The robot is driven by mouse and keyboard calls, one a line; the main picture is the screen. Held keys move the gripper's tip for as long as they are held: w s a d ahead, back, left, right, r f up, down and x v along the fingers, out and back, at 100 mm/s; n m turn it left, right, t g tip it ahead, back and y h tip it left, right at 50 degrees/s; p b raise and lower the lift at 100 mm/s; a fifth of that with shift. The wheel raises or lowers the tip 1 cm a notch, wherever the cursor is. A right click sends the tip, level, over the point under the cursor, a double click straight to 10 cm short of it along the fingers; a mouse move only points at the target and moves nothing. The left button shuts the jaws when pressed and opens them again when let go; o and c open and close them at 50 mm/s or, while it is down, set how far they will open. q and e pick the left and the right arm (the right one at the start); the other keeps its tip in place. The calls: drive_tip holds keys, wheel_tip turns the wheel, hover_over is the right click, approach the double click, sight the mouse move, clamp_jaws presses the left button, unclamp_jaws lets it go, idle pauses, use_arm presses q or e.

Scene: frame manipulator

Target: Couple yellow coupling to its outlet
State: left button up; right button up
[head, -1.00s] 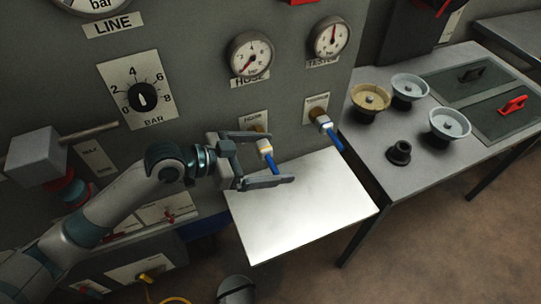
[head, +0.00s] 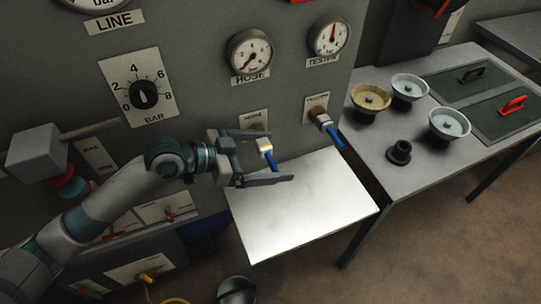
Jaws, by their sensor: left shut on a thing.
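The yellow coupling (head: 265,146) is a pale fitting with a yellow band, on a short blue hose (head: 272,163) that hangs down to the right. My left gripper (head: 280,157) comes in from the left, with its long fingers above and below the coupling, and is shut on it. The brass outlet (head: 258,128) is on the panel right above the coupling. The upper finger partly covers it, so I cannot tell whether they touch. My right gripper is not in view.
A second coupling (head: 325,121) with a blue hose sits at the tester outlet on the right. A bare bright shelf (head: 300,205) juts out below. The table (head: 390,190) at right holds several bowl-shaped parts. A valve block (head: 38,150) is at far left.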

sight(260, 150)
use_arm(q)
drive_tip(key=shift+w+a+r+t, duration=0.25)
drive_tip(key=shift+w+a, duration=0.1)
drive_tip(key=shift+w, duration=0.15)
drive_tip(key=shift+w+a+r+t, duration=0.2)
drive_tip(key=shift+w+a, duration=0.1)
drive_tip(key=shift+w, duration=0.2)
drive_tip(key=o, duration=0.8)
drive_tip(key=shift+s+a+r, duration=0.1)
drive_tip(key=shift+a+r, duration=0.05)
drive_tip(key=shift+a, duration=0.05)
drive_tip(key=shift+s+a+r+g+p, duration=0.15)
drive_tip(key=shift+a+g+p, duration=0.1)
drive_tip(key=shift+p, duration=0.15)
drive_tip(key=s+a+r, duration=0.1)
drive_tip(key=s+a, duration=0.2)
drive_tip(key=a, duration=0.1)
drive_tip(key=shift+s+a+r+p, duration=0.3)
drive_tip(key=shift+s+p, duration=0.05)
